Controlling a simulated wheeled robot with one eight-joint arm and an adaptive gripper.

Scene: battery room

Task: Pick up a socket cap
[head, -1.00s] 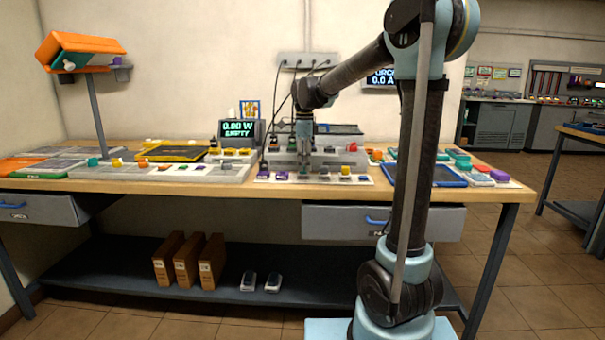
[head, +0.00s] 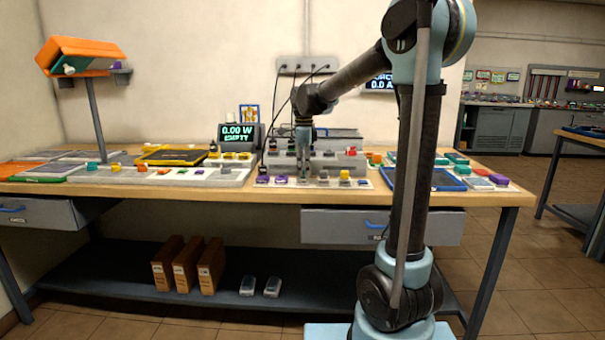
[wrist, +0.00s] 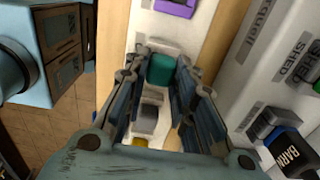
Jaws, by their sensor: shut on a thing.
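A teal socket cap (wrist: 161,68) sits between the fingertips of my gripper (wrist: 160,76) in the wrist view. The fingers are closed against its two sides. The cap is at or just above a white strip (wrist: 143,25); I cannot tell whether it still touches it. In the head view my gripper (head: 304,174) points straight down at the strip, and the held cap is mostly hidden there. On the same strip are purple caps (head: 262,180), a grey cap (head: 323,177) and a yellow cap (head: 345,175).
A grey panel with sockets (head: 325,160) stands right behind the strip. A blue-rimmed tray (head: 445,183) is to the right, and a meter display (head: 237,134) stands back left. Cables (head: 285,95) hang from the wall near my forearm.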

